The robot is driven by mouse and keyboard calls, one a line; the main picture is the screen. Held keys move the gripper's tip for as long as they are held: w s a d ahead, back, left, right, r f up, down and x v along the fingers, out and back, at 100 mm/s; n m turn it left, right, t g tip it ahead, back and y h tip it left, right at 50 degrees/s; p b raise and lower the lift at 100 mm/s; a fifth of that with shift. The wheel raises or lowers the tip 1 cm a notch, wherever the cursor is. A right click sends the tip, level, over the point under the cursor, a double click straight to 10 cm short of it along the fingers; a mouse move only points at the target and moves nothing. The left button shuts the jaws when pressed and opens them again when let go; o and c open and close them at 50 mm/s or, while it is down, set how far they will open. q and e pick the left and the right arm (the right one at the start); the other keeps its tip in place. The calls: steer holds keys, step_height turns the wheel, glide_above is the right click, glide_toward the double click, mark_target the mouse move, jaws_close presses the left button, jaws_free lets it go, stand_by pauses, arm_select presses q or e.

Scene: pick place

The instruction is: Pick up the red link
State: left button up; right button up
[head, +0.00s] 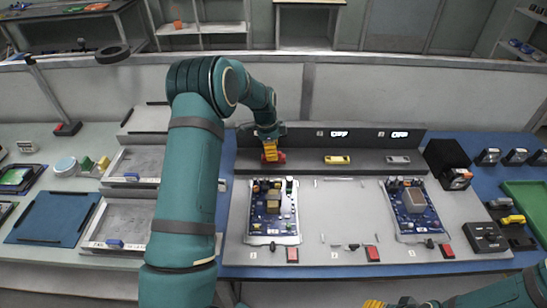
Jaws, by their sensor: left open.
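The red link (280,157) lies on the grey ledge at the back of the work board, mostly hidden by my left gripper (270,158). The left gripper points down at it, its yellow fingers open and right at the link's left part. I cannot tell whether they touch it. My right gripper (378,303) is only partly in view at the bottom edge, away from the link. Its jaw state is unclear.
A yellow link (337,159) and a grey link (398,159) lie on the same ledge to the right. Two blue circuit boards (272,229) (433,222) are on the work board. A black box (446,158) stands right of the ledge. The board's middle has free room.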

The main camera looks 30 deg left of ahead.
arm_select(q)
step_height(320, 180, down, 2)
steer(key=shift+w+d+f, duration=0.1)
steer(key=shift+d+f, duration=0.05)
steer(key=shift+f, duration=0.1)
jaws_close()
steer(key=shift+r, duration=0.15)
step_height(320, 180, up, 10)
steer(key=shift+f+p, duration=0.15)
steer(key=shift+p, duration=0.55)
steer(key=shift+r+p, duration=1.15)
steer(key=shift+r, duration=0.65)
